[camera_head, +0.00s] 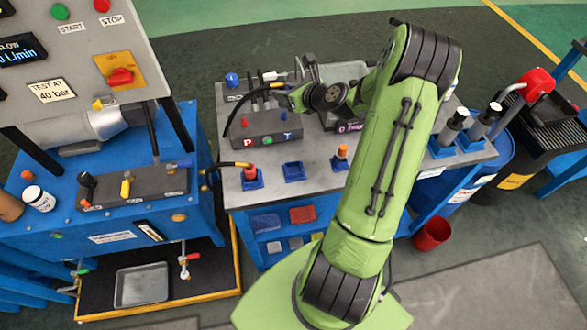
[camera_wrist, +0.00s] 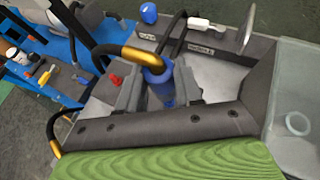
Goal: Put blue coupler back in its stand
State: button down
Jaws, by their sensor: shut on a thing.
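My gripper (camera_wrist: 157,88) is shut on the blue coupler (camera_wrist: 158,74), seen between the two jaws in the wrist view. A black hose with a gold collar bends away from the coupler's top. In the head view my gripper (camera_head: 293,98) is above the grey block marked P and T; the coupler is mostly hidden there. An empty blue stand (camera_head: 294,172) is at the table's front edge, in front of the gripper. The stand to its left (camera_head: 252,184) holds a red coupler (camera_head: 250,170). The stand to its right (camera_head: 341,164) holds an orange-topped piece (camera_head: 342,151).
The grey block (camera_head: 264,128) stands on the grey table (camera_head: 320,180). A blue knob (camera_head: 232,79) is at the table's back left. Two dark cylinders in blue stands are at the right end. A blue test bench (camera_head: 110,215) stands to the left.

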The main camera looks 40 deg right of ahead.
jog(key=s+a+f+n+g+y, duration=0.1)
jog(key=s+a+n+y, duration=0.2)
jog(key=s, duration=0.4)
jog(key=s+a+n+g+y, duration=0.1)
jog(key=s+a+n+y, duration=0.25)
jog(key=s, duration=0.35)
jog(key=shift+m, duration=0.25)
jog(key=f+b, duration=0.1)
jog(key=f, duration=0.2)
jog(key=f+b, duration=0.1)
jog(key=f, duration=0.2)
jog(key=shift+s+a+b, duration=0.15)
jog(key=shift+a+b, duration=0.05)
jog(key=shift+b, duration=0.2)
jog(key=shift+f, duration=0.2)
jog(key=shift+a+r+h, duration=0.1)
jog(key=shift+h, duration=0.15)
jog(key=shift+m+h, duration=0.3)
jog(key=shift+m, duration=0.1)
